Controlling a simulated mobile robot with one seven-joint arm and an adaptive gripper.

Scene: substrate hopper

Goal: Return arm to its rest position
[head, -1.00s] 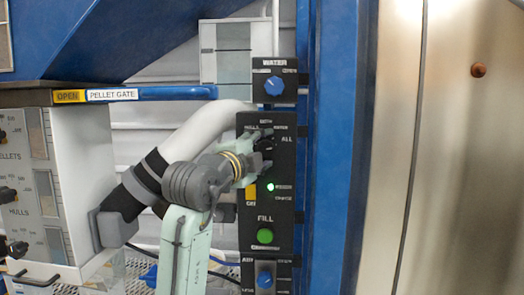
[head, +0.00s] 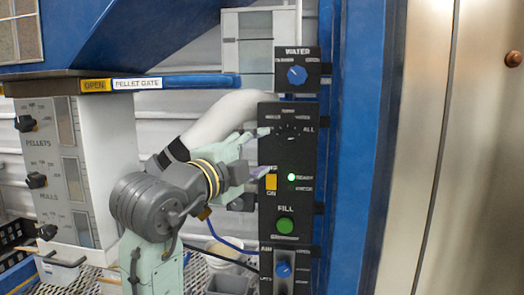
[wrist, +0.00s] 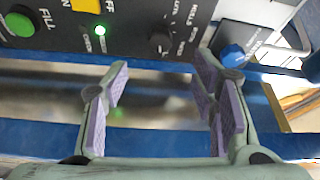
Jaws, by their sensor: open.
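My gripper (head: 264,151) is open and empty in front of the black control panel (head: 307,217), left of its upper part in the head view. The black selector knob (head: 289,131) shows to the right of the upper fingertip, apparently clear of the jaws. In the wrist view, my gripper (wrist: 163,72) has its two purple-padded fingers wide apart with nothing between them. The selector knob (wrist: 160,41) stands beyond the gap. My arm is bent and reaches up from the lower left of the head view.
The panel carries a green FILL button (head: 285,226), a yellow switch (head: 271,182) and a lit green lamp (head: 291,177). A WATER box with a blue knob (head: 297,75) is above. A blue post (head: 353,150) stands right, a white hopper box (head: 112,170) left.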

